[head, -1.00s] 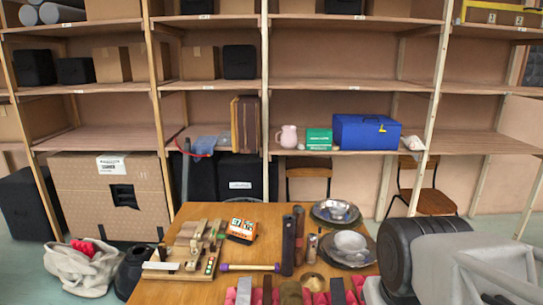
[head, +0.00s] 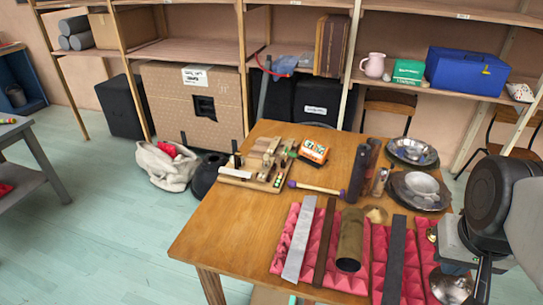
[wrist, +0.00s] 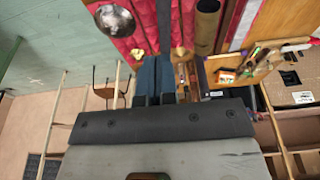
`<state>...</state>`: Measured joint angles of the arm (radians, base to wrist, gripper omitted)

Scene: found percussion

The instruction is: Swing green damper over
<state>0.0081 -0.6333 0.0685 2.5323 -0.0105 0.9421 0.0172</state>
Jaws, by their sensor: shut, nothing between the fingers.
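A wooden board with several small wooden blocks and levers (head: 262,165) sits at the back left of the table. A small green part (head: 284,163) shows on its right side; I cannot tell for sure that it is the damper. The board also shows at the right of the wrist view (wrist: 262,66), small and tilted. My gripper (wrist: 153,65) shows in the wrist view with its dark fingers shut and empty, well apart from the board. In the head view only part of my arm shows at the right edge; the fingers cannot be made out there.
The wooden table (head: 225,235) is bare at its front left. An orange-white box (head: 314,152), a purple-headed mallet (head: 318,188), dark tubes (head: 358,172) and metal bowls (head: 412,152) stand near the board. Bars and a tube lie on red foam (head: 330,262) in front.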

